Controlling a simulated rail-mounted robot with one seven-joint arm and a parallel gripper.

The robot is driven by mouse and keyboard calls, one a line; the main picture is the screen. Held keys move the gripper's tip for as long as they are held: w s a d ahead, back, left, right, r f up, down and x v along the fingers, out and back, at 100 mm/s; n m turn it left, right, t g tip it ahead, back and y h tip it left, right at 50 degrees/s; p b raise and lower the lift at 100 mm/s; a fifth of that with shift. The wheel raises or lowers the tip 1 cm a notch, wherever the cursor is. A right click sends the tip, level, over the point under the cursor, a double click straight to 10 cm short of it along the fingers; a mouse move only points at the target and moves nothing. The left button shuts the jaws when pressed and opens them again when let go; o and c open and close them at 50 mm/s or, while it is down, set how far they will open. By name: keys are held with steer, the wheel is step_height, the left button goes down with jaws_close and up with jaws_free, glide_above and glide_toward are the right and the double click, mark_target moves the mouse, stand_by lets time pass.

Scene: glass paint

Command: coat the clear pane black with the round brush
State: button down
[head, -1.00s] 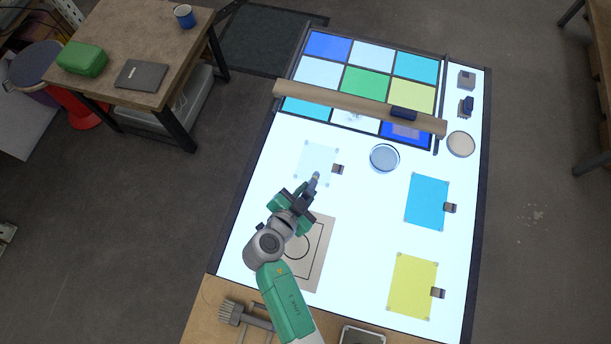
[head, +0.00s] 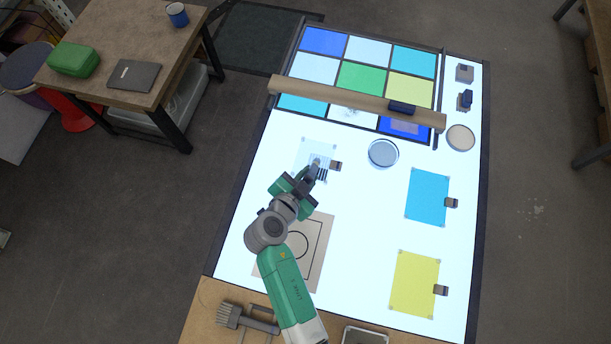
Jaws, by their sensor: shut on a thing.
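The clear pane (head: 317,146) lies on the glowing table, left of the middle, with a small dark clip (head: 336,166) at its right edge. Dark stripes mark its lower right part, and the rest that shows looks pale. My gripper (head: 307,180) is over the pane's lower edge, shut on the round brush (head: 314,166), whose end points up the picture over the pane. My gripper hides part of the pane's lower side. I cannot tell whether the bristles touch the glass.
A round glass dish (head: 383,153) stands right of the pane. A blue pane (head: 427,197) and a yellow pane (head: 415,283) lie further right. A wooden bar (head: 350,101) crosses above, over the framed coloured panes. A flat brush (head: 231,315) lies on the wooden ledge.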

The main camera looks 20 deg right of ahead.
mark_target(313, 163)
steer(key=shift+w+d+f+b, duration=0.25)
steer(key=shift+w+d+b, duration=0.15)
steer(key=shift+w+b, duration=0.1)
steer(key=shift+w+d+b, duration=0.45)
steer(key=shift+w, duration=0.15)
steer(key=shift+w+d+r, duration=0.1)
steer(key=shift+r, duration=0.1)
steer(key=shift+w+d+b, duration=0.4)
steer(key=shift+w+b, duration=0.15)
steer(key=shift+w, duration=0.1)
steer(key=shift+w+d+b, duration=0.4)
steer(key=shift+w+b, duration=0.1)
steer(key=shift+w, duration=0.1)
steer(key=shift+w+d, duration=0.1)
steer(key=shift+w, duration=0.1)
steer(key=shift+r+p, duration=0.35)
steer(key=shift+r, duration=0.4)
steer(key=w+a+b, duration=0.1)
steer(key=a, duration=0.1)
steer(key=w+a+b, duration=0.1)
steer(key=a+b, duration=0.1)
steer(key=shift+w, duration=0.4)
steer(key=shift+f+b, duration=0.15)
steer(key=shift+b, duration=0.25)
